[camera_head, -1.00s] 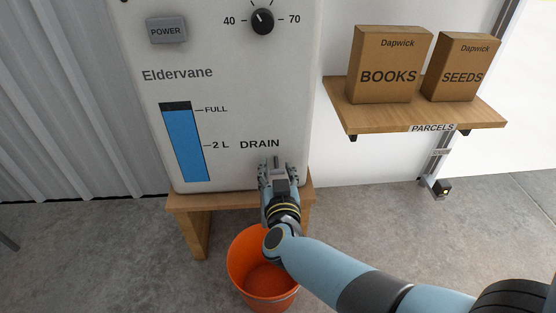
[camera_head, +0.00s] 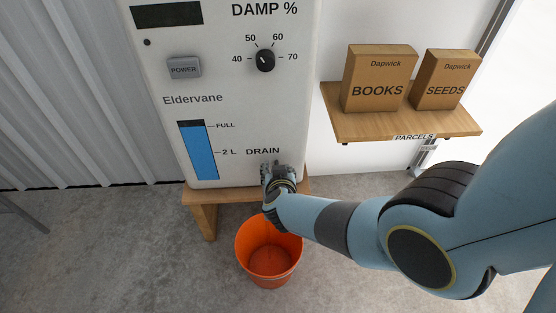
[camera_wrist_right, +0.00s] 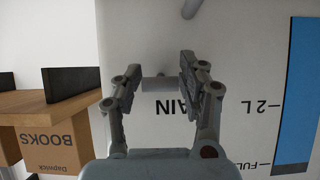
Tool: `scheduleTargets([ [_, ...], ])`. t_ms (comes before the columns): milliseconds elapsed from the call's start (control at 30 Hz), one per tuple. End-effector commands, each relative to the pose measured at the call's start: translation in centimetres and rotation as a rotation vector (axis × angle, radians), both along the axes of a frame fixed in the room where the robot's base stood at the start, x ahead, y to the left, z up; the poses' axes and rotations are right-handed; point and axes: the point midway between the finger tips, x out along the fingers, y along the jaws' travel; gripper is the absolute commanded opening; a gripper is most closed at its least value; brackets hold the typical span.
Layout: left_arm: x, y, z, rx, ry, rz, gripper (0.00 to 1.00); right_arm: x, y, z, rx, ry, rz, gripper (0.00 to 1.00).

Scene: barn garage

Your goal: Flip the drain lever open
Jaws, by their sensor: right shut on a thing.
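The drain lever (camera_wrist_right: 160,85) shows as a short pale grey bar below the word DRAIN on the white Eldervane machine (camera_head: 225,130). My right gripper (camera_wrist_right: 161,74) is shut on it, one finger at each end, close to the machine's front. In the head view my right gripper (camera_head: 276,168) covers most of the lever. A grey spout (camera_wrist_right: 195,9) shows beyond the fingers in the right wrist view. The machine's blue level gauge (camera_head: 198,150) reads near FULL. My left gripper is not in view.
An orange bucket (camera_head: 257,277) stands on the concrete floor below the drain, looking empty. The machine stands on a wooden stand (camera_head: 203,220). A wooden shelf (camera_head: 400,125) to the right holds two boxes, BOOKS (camera_head: 375,80) and SEEDS (camera_head: 443,82).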

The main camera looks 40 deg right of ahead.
Motion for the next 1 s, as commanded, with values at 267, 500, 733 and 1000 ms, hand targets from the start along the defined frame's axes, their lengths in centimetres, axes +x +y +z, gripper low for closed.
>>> scheduleTargets([
  [267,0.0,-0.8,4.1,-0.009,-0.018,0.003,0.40,0.4,0.3,1.5,0.099,0.151,0.003,0.09],
  [500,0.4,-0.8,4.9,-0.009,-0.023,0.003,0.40,0.4,0.3,1.3,0.158,0.250,0.004,0.09],
  [733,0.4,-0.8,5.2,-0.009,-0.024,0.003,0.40,0.2,0.3,1.4,0.185,0.291,0.003,0.09],
  [1000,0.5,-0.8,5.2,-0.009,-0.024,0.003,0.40,0.2,0.3,1.4,0.189,0.298,0.003,0.09],
])
